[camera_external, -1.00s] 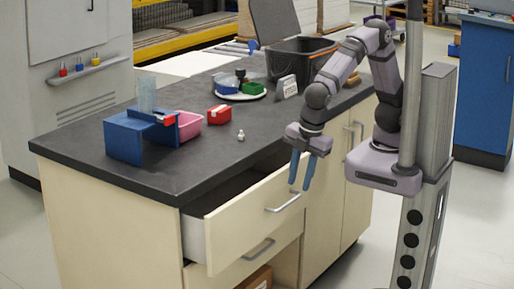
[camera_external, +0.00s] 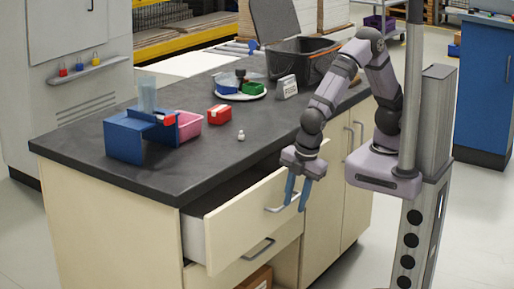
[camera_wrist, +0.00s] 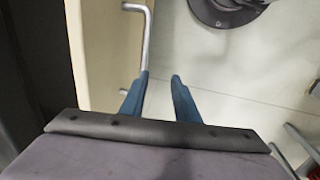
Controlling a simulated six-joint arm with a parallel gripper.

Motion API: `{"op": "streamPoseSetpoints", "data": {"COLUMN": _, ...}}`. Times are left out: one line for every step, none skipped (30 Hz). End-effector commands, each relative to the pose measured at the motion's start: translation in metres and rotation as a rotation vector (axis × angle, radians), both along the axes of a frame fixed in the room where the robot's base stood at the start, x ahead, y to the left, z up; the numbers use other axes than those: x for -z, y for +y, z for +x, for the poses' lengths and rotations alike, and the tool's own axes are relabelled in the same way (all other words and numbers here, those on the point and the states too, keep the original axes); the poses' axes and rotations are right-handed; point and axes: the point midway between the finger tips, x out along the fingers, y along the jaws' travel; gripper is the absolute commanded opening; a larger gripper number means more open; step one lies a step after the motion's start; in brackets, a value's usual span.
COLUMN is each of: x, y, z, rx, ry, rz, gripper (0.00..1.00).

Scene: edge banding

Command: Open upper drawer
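The upper drawer (camera_external: 232,228) is pulled partly out of the cream cabinet, its dark inside showing in the external view. Its grey bar handle (camera_external: 272,210) is on the drawer front. My gripper (camera_external: 295,206) points down with two blue fingers spread apart, close to the handle's right end. In the wrist view, the drawer front (camera_wrist: 108,50) is at the left and the handle (camera_wrist: 149,35) runs down to the left fingertip. My fingers (camera_wrist: 159,76) show a gap with nothing clearly between them. Whether the left finger touches the handle, I cannot tell.
The dark worktop (camera_external: 195,170) holds a blue holder (camera_external: 125,138), a pink bin (camera_external: 188,125), a red box (camera_external: 219,114) and a black crate (camera_external: 290,62). Floor in front is free.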

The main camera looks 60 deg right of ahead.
Motion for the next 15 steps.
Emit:
{"op": "streamPoseSetpoints", "data": {"x": 0.0022, "y": -0.0005, "z": -0.0003, "rx": 0.0, "ry": 0.002, "rz": -0.002, "gripper": 0.28}}
{"op": "streamPoseSetpoints", "data": {"x": 0.0023, "y": -0.0006, "z": -0.0003, "rx": 0.0, "ry": 0.002, "rz": -0.002, "gripper": 0.28}}
{"op": "streamPoseSetpoints", "data": {"x": 0.0023, "y": -0.0006, "z": -0.0004, "rx": 0.0, "ry": 0.002, "rz": -0.002, "gripper": 0.28}}
{"op": "streamPoseSetpoints", "data": {"x": 0.0024, "y": -0.0007, "z": -0.0003, "rx": 0.0, "ry": 0.002, "rz": -0.002, "gripper": 0.28}}
{"op": "streamPoseSetpoints", "data": {"x": 0.0025, "y": -0.0007, "z": -0.0004, "rx": 0.0, "ry": 0.002, "rz": -0.002, "gripper": 0.28}}
{"op": "streamPoseSetpoints", "data": {"x": 0.0026, "y": -0.0008, "z": -0.0004, "rx": 0.0, "ry": 0.002, "rz": -0.002, "gripper": 0.28}}
{"op": "streamPoseSetpoints", "data": {"x": 0.0027, "y": -0.0008, "z": -0.0005, "rx": 0.001, "ry": 0.002, "rz": -0.003, "gripper": 0.24}}
{"op": "streamPoseSetpoints", "data": {"x": 0.0029, "y": -0.0009, "z": -0.0006, "rx": 0.0, "ry": 0.002, "rz": -0.003, "gripper": 0.17}}
{"op": "streamPoseSetpoints", "data": {"x": 0.0031, "y": -0.001, "z": -0.0006, "rx": 0.0, "ry": 0.003, "rz": -0.003, "gripper": 0.07}}
{"op": "streamPoseSetpoints", "data": {"x": 0.0032, "y": -0.0011, "z": -0.0009, "rx": 0.0, "ry": 0.003, "rz": -0.003, "gripper": 0.0}}
{"op": "streamPoseSetpoints", "data": {"x": 0.0036, "y": -0.0012, "z": -0.001, "rx": 0.0, "ry": 0.004, "rz": -0.004, "gripper": 0.0}}
{"op": "streamPoseSetpoints", "data": {"x": 0.0039, "y": -0.0014, "z": -0.0013, "rx": 0.0, "ry": 0.004, "rz": -0.004, "gripper": 0.0}}
{"op": "streamPoseSetpoints", "data": {"x": 0.0042, "y": -0.0015, "z": -0.0013, "rx": 0.0, "ry": 0.004, "rz": -0.005, "gripper": 0.0}}
{"op": "streamPoseSetpoints", "data": {"x": 0.0045, "y": -0.0017, "z": -0.0014, "rx": 0.0, "ry": 0.004, "rz": -0.005, "gripper": 0.0}}
{"op": "streamPoseSetpoints", "data": {"x": 0.005, "y": -0.0019, "z": -0.0014, "rx": 0.0, "ry": 0.005, "rz": -0.006, "gripper": 0.0}}
